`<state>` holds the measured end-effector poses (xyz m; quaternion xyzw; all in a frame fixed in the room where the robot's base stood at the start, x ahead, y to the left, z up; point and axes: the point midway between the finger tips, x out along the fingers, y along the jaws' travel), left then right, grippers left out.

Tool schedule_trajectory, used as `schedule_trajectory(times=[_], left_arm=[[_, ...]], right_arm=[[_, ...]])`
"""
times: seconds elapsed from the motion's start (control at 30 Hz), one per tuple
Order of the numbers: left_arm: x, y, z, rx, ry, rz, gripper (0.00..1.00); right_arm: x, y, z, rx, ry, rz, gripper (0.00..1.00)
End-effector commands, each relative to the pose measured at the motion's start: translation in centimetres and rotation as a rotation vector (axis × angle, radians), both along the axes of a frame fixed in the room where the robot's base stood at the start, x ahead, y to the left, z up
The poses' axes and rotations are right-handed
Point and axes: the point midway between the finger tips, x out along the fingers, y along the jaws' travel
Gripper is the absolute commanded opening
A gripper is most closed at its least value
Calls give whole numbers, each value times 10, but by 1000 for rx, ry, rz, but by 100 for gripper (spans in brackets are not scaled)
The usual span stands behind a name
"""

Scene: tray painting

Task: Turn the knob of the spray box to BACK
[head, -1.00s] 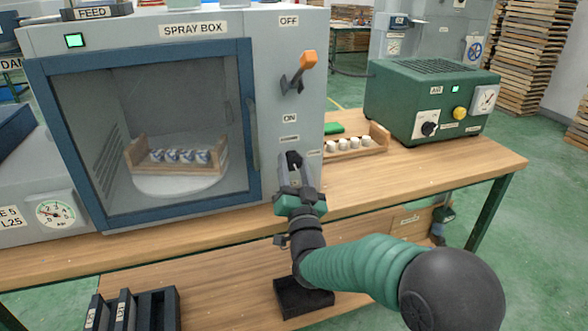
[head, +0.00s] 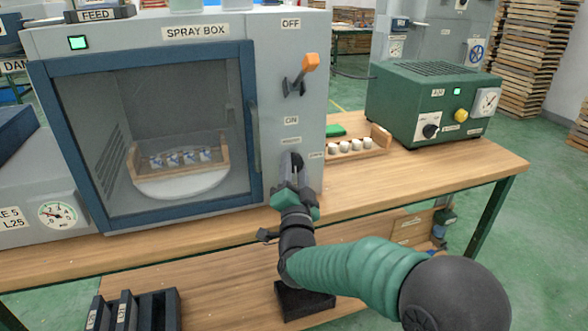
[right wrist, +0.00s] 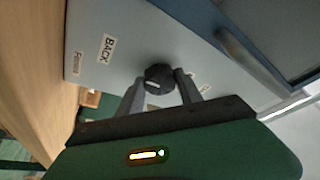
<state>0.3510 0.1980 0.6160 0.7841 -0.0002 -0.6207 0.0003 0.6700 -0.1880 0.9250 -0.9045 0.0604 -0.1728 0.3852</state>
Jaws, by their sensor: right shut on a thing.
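The spray box (head: 225,205) is a grey cabinet with a blue-framed glass door, which is shut. Its dark knob (right wrist: 158,78) sits low on the front panel, right of the door. My right gripper (head: 292,163) is shut on the knob, with one finger on each side of it in the right wrist view (right wrist: 160,82). In the head view the gripper mostly hides the knob. A BACK label (right wrist: 107,48) is on the panel near the knob, with another label beyond it. I cannot tell which label the knob points to. My left gripper is not in view.
An orange-tipped lever (head: 310,63) stands above the knob, between the OFF and ON labels. Inside the box, a wooden tray (head: 222,165) with several painted cups rests on a white turntable (head: 180,187). A green machine (head: 390,105) stands right on the bench (head: 430,172).

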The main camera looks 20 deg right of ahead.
Motion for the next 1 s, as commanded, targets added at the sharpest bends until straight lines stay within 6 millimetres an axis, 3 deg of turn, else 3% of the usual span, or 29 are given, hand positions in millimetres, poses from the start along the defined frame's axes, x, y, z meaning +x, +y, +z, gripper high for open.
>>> schedule_trajectory(times=[0.13, 0.17, 0.33, 0.63, 0.73, 1.0], left_arm=[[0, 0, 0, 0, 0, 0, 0], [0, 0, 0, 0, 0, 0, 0], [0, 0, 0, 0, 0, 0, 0], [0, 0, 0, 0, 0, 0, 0], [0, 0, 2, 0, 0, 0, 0], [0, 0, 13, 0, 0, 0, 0]], right_arm=[[0, 0, -5, 2, 10, 1, 2], [0, 0, -5, 2, 10, 1, 44], [0, 0, -3, 1, 5, 0, 64], [-2, 0, -1, -1, 2, 0, 64], [-11, 3, -2, -1, 2, 1, 64], [-77, 21, -21, -2, 5, 4, 64]])
